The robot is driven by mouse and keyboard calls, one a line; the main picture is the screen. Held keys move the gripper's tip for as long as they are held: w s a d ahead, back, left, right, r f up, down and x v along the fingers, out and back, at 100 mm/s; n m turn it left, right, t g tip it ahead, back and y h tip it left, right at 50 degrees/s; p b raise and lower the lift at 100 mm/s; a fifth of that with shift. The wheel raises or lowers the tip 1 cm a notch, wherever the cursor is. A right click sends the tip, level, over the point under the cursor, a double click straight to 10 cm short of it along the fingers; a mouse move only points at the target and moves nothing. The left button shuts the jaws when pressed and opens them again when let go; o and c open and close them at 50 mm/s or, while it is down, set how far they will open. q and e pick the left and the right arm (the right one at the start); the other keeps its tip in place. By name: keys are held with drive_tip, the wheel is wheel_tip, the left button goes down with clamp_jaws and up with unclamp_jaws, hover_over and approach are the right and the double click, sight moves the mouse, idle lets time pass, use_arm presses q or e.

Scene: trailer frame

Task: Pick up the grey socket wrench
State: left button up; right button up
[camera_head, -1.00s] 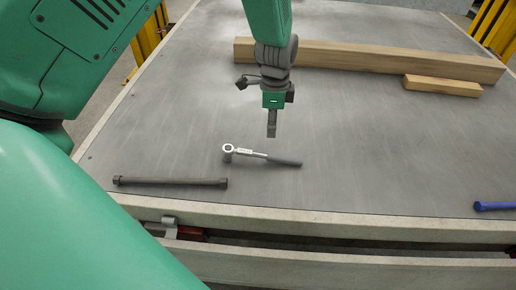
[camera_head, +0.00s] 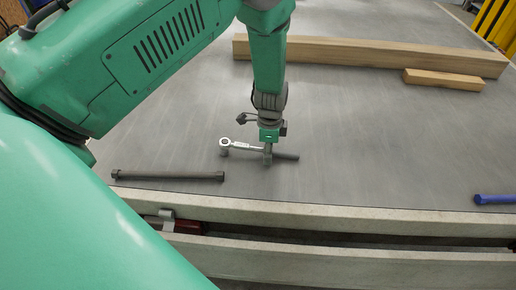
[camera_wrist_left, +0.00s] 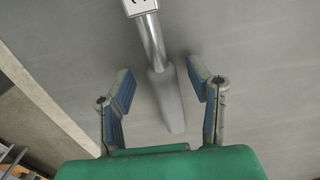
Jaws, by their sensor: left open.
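The grey socket wrench (camera_head: 285,156) lies on the grey trailer bed, its round head to the left and its dark handle to the right. My left gripper (camera_head: 267,160) points down over the wrench's middle, hiding part of it. In the left wrist view the gripper (camera_wrist_left: 165,88) is open, with one finger on each side of the wrench handle (camera_wrist_left: 167,98). Gaps show between the handle and both fingers. My right gripper is in neither view.
A dark metal bar (camera_head: 168,176) lies to the left near the front edge. A long wooden beam (camera_head: 370,55) and a short wood block (camera_head: 443,79) lie at the back. A blue tool (camera_head: 494,199) lies at the right. The bed's middle right is clear.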

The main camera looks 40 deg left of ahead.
use_arm(q)
drive_tip(key=shift+d, duration=0.15)
drive_tip(key=shift+a+f, duration=0.1)
drive_tip(key=shift+a, duration=0.5)
drive_tip(key=c, duration=1)
drive_tip(key=shift+s+a+f, duration=0.15)
drive_tip(key=shift+a, duration=0.3)
clamp_jaws()
drive_tip(key=shift+d+r, duration=0.35)
drive_tip(key=shift+d, duration=0.1)
drive_tip(key=r, duration=0.5)
drive_tip(key=shift+w+d+p, duration=0.2)
drive_tip(key=shift+d+p, duration=0.1)
drive_tip(key=r, duration=0.3)
drive_tip(key=shift+s+a+r, duration=0.1)
drive_tip(key=shift+a+r, duration=0.45)
drive_tip(key=shift+r, duration=0.15)
drive_tip(key=shift+d+r, duration=0.1)
drive_tip(key=shift+d, duration=0.1)
drive_tip(key=shift+o, duration=0.7)
unclamp_jaws()
drive_tip(key=shift+d, duration=0.2)
clamp_jaws()
drive_tip(key=shift+r, duration=0.1)
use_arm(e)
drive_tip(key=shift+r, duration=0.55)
